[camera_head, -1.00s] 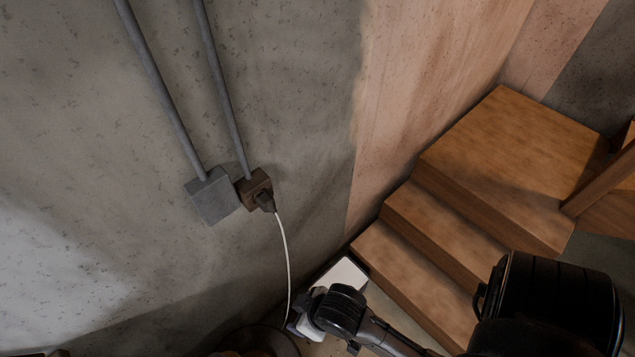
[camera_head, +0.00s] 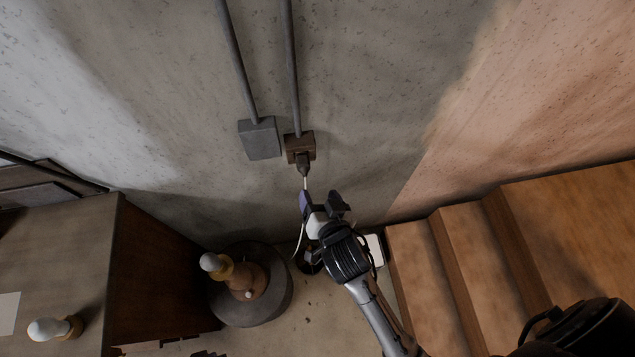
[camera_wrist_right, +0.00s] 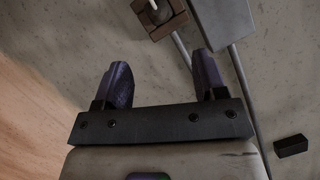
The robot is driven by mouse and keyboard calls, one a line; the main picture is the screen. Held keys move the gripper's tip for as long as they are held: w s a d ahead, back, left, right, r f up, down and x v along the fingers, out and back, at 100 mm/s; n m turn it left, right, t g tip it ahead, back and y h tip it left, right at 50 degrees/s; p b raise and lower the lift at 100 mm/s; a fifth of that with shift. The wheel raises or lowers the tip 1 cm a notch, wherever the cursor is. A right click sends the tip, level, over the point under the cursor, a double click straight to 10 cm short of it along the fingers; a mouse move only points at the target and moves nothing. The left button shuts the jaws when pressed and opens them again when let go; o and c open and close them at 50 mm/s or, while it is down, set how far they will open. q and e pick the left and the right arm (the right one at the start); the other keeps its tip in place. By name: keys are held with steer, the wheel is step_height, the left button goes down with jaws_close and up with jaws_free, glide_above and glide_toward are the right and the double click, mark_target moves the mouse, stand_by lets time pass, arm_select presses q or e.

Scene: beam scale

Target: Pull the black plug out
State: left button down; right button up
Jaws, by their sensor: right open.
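The black plug (camera_head: 303,166) sits in the brown wall socket (camera_head: 298,142), with a pale cord (camera_head: 299,238) hanging from it. Part of the cord is hidden behind my right gripper. My right gripper (camera_head: 320,203) is open and empty, a little below the plug and apart from it. In the right wrist view the open fingers (camera_wrist_right: 163,64) point toward the wall, with the brown socket (camera_wrist_right: 173,24) beyond them at the top edge. The plug there is partly cut off by the frame. My left gripper is not in view.
A grey box (camera_head: 260,139) is on the wall just left of the socket, and two conduits run up from the boxes. Wooden steps (camera_head: 440,255) stand at right. A round base (camera_head: 262,308) and a wooden cabinet (camera_head: 150,285) stand at lower left.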

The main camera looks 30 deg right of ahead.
mark_target(307, 171)
steer(key=x, duration=0.5)
steer(key=shift+w+d, duration=0.1)
steer(key=shift+w, duration=0.1)
steer(key=b+x, duration=0.4)
steer(key=x, duration=0.2)
steer(key=shift+w+f, duration=0.1)
steer(key=shift+f, duration=0.1)
steer(key=shift+w+f+b, duration=0.15)
steer(key=shift+w+b, duration=0.15)
steer(key=shift+w, duration=0.25)
steer(key=shift+w+d, duration=0.1)
steer(key=shift+w, duration=0.2)
steer(key=shift+c, duration=0.3)
steer(key=c, duration=0.9)
steer(key=shift+o, duration=1.4)
steer(key=shift+s, duration=0.1)
steer(key=c, duration=0.3)
